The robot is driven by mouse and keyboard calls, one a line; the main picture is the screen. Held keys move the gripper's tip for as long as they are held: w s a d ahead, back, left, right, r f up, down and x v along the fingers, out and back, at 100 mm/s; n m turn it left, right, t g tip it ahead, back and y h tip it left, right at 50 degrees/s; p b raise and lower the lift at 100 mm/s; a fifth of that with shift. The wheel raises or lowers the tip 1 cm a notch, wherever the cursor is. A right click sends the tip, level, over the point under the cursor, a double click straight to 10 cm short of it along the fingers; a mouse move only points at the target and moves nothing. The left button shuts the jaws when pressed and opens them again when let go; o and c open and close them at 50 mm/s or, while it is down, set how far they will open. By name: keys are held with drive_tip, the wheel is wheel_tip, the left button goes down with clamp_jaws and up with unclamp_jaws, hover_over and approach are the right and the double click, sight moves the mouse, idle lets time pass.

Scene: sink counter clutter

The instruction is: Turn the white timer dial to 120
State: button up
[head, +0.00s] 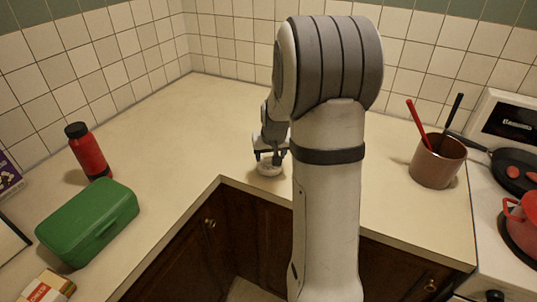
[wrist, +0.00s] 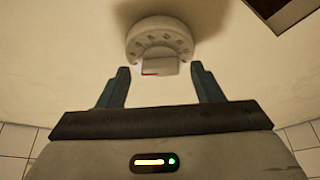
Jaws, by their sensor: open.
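The white timer dial (head: 268,168) stands on the counter near its inner front corner, partly hidden by my gripper in the head view. In the wrist view the round white timer (wrist: 160,40) has marks around its face and a raised grip with a short red line at its lower left. The marks are too small to read. My gripper (wrist: 160,80) is open and empty, with one finger to each side of the grip. I cannot tell whether the fingers touch it. In the head view my gripper (head: 271,153) is just above the timer.
A red bottle (head: 90,155) and a green box (head: 88,222) stand on the left counter. A brown pot with utensils (head: 437,165) is at the right, beside the stove with a black pan (head: 510,165) and red pot (head: 522,222). The counter behind the timer is clear.

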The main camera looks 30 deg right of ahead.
drive_tip(key=shift+w+f, duration=0.1)
drive_tip(key=shift+f, duration=0.2)
drive_tip(key=shift+c, duration=0.6)
drive_tip(key=c, duration=0.9)
drive_tip(key=shift+m+h, duration=0.3)
drive_tip(key=shift+m, duration=0.4)
drive_tip(key=o, duration=1)
drive_tip(key=shift+r, duration=0.15)
